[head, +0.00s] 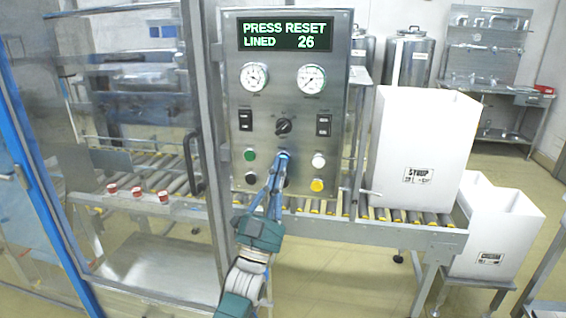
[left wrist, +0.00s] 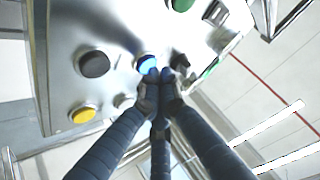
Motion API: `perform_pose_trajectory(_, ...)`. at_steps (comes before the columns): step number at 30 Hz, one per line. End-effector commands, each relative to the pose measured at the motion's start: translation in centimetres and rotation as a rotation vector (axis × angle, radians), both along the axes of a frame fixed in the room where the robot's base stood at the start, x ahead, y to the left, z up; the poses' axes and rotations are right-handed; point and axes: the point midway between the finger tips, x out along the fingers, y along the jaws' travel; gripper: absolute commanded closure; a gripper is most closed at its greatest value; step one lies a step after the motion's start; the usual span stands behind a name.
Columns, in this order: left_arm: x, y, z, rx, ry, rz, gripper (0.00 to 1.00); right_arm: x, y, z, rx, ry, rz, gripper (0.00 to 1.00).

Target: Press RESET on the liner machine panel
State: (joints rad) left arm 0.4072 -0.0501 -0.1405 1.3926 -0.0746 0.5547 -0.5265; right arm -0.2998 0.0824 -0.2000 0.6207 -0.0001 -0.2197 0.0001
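The liner machine panel (head: 288,105) is a grey metal plate with a display (head: 288,35) reading "PRESS RESET" and "LINED 26". A blue button (left wrist: 146,63) sits in its lower part, mostly covered by my fingers in the head view. The button labels are too small to read. My left gripper (head: 282,162) is in front of the panel's lower middle. In the left wrist view its fingertips (left wrist: 158,78) are closed together, empty, at the blue button's edge. I cannot tell whether they touch it. My right gripper is not in view.
Near my fingers are a green button (head: 250,155), a white button (head: 319,160), a yellow button (head: 317,184) and a black knob (head: 283,127). A roller conveyor (head: 410,219) runs below the panel, with a white box (head: 423,130) on it. A glass door frame stands left.

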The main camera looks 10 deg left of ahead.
Motion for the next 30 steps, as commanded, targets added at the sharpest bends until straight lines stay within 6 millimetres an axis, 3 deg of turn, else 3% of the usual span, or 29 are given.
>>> perform_pose_trajectory(30,0.81,-0.01,-0.04,0.000,0.000,0.000,1.00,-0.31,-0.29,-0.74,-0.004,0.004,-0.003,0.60)
